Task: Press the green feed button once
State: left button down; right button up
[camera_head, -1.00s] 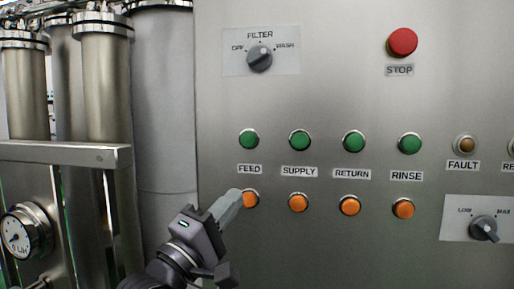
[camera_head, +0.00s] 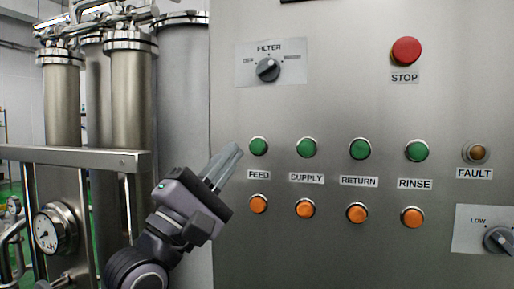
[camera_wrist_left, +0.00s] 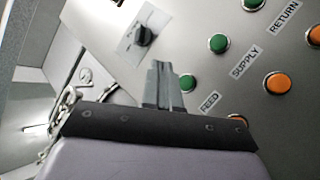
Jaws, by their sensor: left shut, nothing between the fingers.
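The green feed button (camera_head: 258,147) sits above the FEED label on the steel panel, at the left end of a row of green buttons. It also shows in the left wrist view (camera_wrist_left: 187,83), just right of the fingertips. My left gripper (camera_head: 235,150) is shut and empty, its fingers pointing up and right. In the head view its tips lie just left of the feed button, with a small gap in the picture. I cannot tell how far the tips are from the panel. The left wrist view shows the closed fingers (camera_wrist_left: 160,68) too. My right gripper is out of view.
An orange button (camera_head: 258,204) sits below the FEED label. The SUPPLY (camera_head: 306,148), RETURN (camera_head: 360,149) and RINSE (camera_head: 417,151) green buttons run to the right. Above are the FILTER knob (camera_head: 267,69) and red STOP button (camera_head: 406,50). Steel pipework with a gauge (camera_head: 55,228) stands left.

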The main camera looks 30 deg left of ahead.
aim_at(257, 147)
pick_arm(q)
jog(key=shift+w, duration=0.1)
jog(key=w, duration=0.2)
jog(key=w+a+b, duration=0.1)
jog(key=w, duration=0.2)
jog(key=w+a, duration=0.1)
jog(key=w, duration=0.2)
jog(key=shift+w, duration=0.2)
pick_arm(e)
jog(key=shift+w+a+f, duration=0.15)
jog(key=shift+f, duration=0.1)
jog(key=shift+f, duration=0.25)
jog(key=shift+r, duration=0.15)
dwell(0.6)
pick_arm(q)
jog(key=shift+w, duration=0.1)
dwell(0.5)
jog(key=shift+w+a, duration=0.1)
jog(key=shift+w, duration=0.2)
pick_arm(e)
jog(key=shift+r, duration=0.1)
